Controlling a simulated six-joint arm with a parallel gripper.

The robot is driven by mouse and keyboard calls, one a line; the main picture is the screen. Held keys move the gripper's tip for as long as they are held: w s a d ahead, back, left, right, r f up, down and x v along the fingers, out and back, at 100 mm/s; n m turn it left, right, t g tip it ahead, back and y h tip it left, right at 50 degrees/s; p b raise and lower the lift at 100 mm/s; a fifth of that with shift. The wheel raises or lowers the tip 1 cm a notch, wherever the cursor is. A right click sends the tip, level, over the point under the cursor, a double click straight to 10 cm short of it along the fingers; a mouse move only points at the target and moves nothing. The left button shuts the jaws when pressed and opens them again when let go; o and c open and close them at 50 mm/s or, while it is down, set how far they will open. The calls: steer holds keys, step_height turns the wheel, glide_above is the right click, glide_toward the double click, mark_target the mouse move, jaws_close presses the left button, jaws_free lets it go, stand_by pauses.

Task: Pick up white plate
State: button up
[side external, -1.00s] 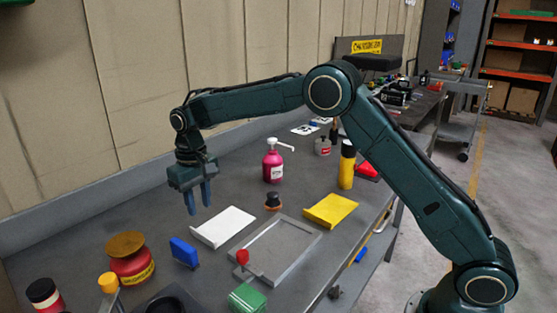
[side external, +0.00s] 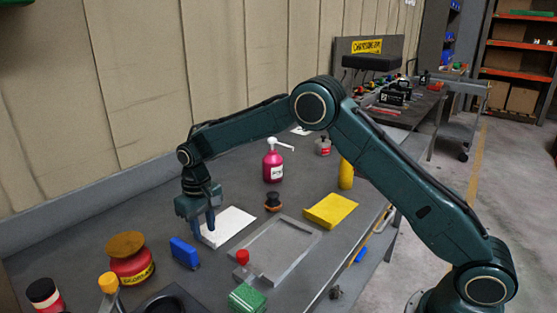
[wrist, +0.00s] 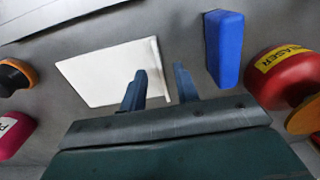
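The white plate (side external: 232,222) lies flat on the grey bench, with a raised lip along one edge. In the wrist view the white plate (wrist: 105,75) lies just ahead of the fingers, and its lipped edge lines up with the gap between them. My gripper (side external: 204,229) points down at the plate's left end in the side view. Whether a finger touches the plate cannot be told.
A blue block (wrist: 224,48) stands close beside the fingers, with a red jar (side external: 131,262) beyond it. A grey frame tray (side external: 305,255), a yellow plate (side external: 330,210), an orange-and-black knob (side external: 272,202) and a pink bottle (side external: 273,167) stand to the right.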

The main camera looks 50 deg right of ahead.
steer(key=shift+f, duration=1.15)
jaws_close()
